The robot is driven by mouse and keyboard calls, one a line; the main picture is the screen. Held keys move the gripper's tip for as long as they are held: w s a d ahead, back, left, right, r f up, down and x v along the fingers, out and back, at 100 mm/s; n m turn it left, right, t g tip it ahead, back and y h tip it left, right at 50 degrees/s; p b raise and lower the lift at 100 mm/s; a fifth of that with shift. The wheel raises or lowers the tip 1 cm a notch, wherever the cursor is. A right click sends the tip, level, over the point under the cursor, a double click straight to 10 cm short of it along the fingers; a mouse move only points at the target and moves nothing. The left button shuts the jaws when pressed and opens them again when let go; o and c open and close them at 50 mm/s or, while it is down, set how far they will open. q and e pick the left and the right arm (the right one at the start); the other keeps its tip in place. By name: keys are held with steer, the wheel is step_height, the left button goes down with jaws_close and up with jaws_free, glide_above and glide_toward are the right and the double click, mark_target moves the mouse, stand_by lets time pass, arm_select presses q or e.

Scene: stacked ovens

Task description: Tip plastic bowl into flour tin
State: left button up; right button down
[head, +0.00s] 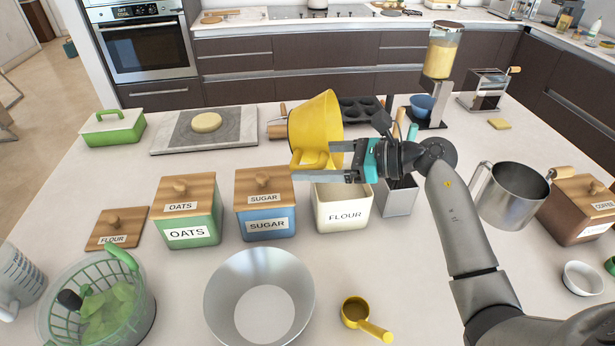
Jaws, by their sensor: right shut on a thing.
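The yellow plastic bowl (312,118) is held in the air, tilted far onto its side, with its rim toward the right. My right gripper (320,161) is shut on the bowl at its handle, low on the near side. The flour tin (343,214) is a cream box labelled FLOUR. It stands lidless on the counter below and slightly right of the bowl. The gripper and wrist hide part of the tin's opening. The inside of the bowl is turned away from view. The wooden flour lid (117,229) lies on the counter at the left. My left gripper is not in view.
The sugar tin (266,206) and oats tin (189,212) stand left of the flour tin. A grey utensil holder (398,201) is close on its right. A metal bowl (259,297) and yellow scoop (366,318) lie in front. A metal jug (512,195) stands at right.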

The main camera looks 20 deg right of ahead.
steer(key=s+d+t+y+b, duration=0.1)
steer(key=y+b, duration=0.1)
steer(key=b, duration=0.3)
steer(key=s+d+r+t+y+b, duration=0.1)
steer(key=d+t+y+b, duration=0.1)
steer(key=b, duration=0.3)
steer(key=d+r+t+y+b, duration=0.1)
steer(key=b, duration=0.4)
steer(key=shift+s+d+m+t+y, duration=0.2)
steer(key=shift+s+m+t+y, duration=0.1)
steer(key=shift+s+y, duration=0.1)
stand_by(6.1)
